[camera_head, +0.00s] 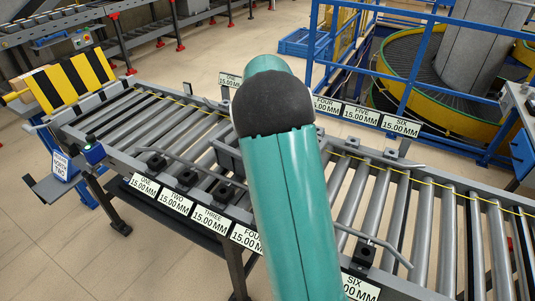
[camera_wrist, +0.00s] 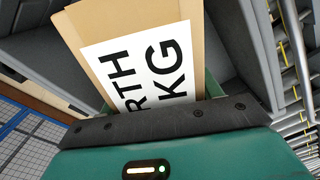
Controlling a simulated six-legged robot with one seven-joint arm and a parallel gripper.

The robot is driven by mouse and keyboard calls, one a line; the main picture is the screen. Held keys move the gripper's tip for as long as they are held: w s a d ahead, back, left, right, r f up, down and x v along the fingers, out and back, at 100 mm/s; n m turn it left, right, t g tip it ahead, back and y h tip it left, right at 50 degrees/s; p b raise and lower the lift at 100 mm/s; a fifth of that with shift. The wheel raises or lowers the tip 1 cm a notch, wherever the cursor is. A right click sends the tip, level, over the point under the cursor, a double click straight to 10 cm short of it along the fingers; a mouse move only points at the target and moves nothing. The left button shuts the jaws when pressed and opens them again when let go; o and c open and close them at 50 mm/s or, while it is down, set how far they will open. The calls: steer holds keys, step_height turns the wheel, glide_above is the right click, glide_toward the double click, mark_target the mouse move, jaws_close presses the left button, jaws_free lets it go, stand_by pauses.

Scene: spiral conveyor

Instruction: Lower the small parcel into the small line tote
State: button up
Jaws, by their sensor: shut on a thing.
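The small parcel (camera_wrist: 85,25) is a tan cardboard box with a white label reading "RTH" and "KG" in black. It fills the middle of the wrist view. My gripper (camera_wrist: 158,105) is shut on it, with a green finger partly visible at its right side. Grey walls of what looks like the small line tote (camera_wrist: 232,45) show on both sides of the parcel. The parcel's underside and its depth relative to the tote are hidden. In the head view, a dark grey tote edge (camera_head: 226,155) shows on the rollers, mostly behind my arm, which hides the gripper and parcel.
The roller conveyor (camera_head: 400,215) runs across the head view, with numbered "15.00 MM" signs (camera_head: 209,220) along both edges. A yellow-and-black striped board (camera_head: 70,82) stands at its left end. Blue railings (camera_head: 400,75) and a yellow spiral conveyor (camera_head: 425,105) are behind. Open floor lies front left.

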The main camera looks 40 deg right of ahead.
steer(key=shift+f, duration=2.3)
stand_by(1.2)
steer(key=o, duration=1.3)
steer(key=shift+o, duration=0.2)
step_height(320, 180, up, 14)
steer(key=shift+f, duration=0.2)
steer(key=shift+r, duration=0.1)
